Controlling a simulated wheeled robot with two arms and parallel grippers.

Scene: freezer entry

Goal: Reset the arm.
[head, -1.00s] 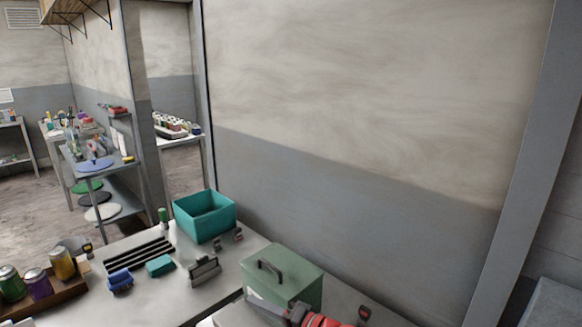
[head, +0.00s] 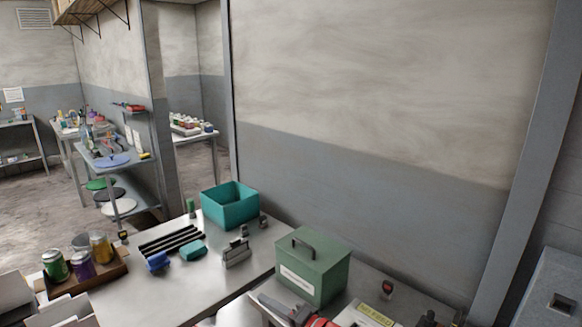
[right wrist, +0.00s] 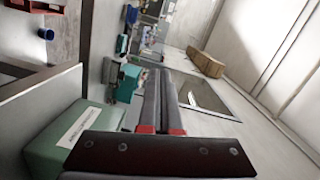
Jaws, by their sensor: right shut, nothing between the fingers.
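My right gripper (head: 268,304) shows at the bottom edge of the head view, beside the front of a green lidded box with a dark handle (head: 322,272). In the right wrist view its two long grey fingers (right wrist: 163,98) lie together, shut, with nothing between them. The green box (right wrist: 70,142) also shows there at lower left, near the gripper; I cannot tell the exact gap. My left gripper is not in view.
A metal worktop (head: 190,290) bears a teal bin (head: 230,208), a brown tray with jars (head: 115,272), a blue item (head: 158,262) and a grey clamp-like piece (head: 237,254). A wall stands behind. Shelving (head: 125,180) is at the far left.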

